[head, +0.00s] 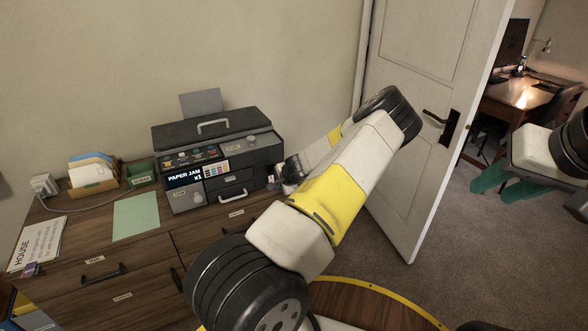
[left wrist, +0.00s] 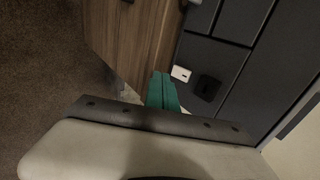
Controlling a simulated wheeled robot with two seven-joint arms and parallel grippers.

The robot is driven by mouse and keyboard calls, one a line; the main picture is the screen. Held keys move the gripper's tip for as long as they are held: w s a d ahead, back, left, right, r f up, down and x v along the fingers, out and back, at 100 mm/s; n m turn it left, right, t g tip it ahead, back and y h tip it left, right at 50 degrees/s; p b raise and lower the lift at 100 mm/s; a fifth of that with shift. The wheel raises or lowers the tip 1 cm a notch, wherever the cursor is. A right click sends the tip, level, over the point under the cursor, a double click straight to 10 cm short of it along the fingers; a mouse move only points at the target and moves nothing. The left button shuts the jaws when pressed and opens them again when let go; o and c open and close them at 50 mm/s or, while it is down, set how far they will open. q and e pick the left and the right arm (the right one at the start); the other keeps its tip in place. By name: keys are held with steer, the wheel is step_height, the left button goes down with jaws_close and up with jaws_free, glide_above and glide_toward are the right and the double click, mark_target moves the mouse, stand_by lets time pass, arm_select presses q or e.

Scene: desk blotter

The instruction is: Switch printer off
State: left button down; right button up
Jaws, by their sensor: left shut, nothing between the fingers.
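The dark grey printer (head: 240,142) stands on the wooden desk; its small screen (head: 184,178) reads "PAPER JAM x1". My left gripper (head: 277,180) is at the printer's right side, mostly hidden by my arm in the head view. In the left wrist view its green fingers (left wrist: 163,90) are shut together and empty. A small white switch (left wrist: 181,74) on the dark printer panel is just beside the fingertips; I cannot tell whether they touch. A black socket (left wrist: 207,88) lies beyond it. My right gripper (head: 503,184) is open and empty, far from the printer.
The wooden desk (head: 75,240) holds a green sheet (head: 136,217), a letter holder (head: 94,182), a small green box (head: 141,174) and a "HOUSE" card (head: 38,243). A white door (head: 405,170) stands open to the right. Carpeted floor lies beyond.

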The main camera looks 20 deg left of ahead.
mark_target(273, 179)
arm_select(q)
steer(key=shift+w+a+f, duration=0.15)
steer(key=shift+w+a, duration=0.45)
steer(key=shift+a, duration=0.1)
steer(key=shift+w+a+f, duration=0.15)
steer(key=shift+w+a, duration=0.45)
steer(key=shift+a, duration=0.1)
steer(key=shift+w+a+f, duration=0.1)
steer(key=shift+a, duration=0.05)
steer(key=shift+r, duration=0.85)
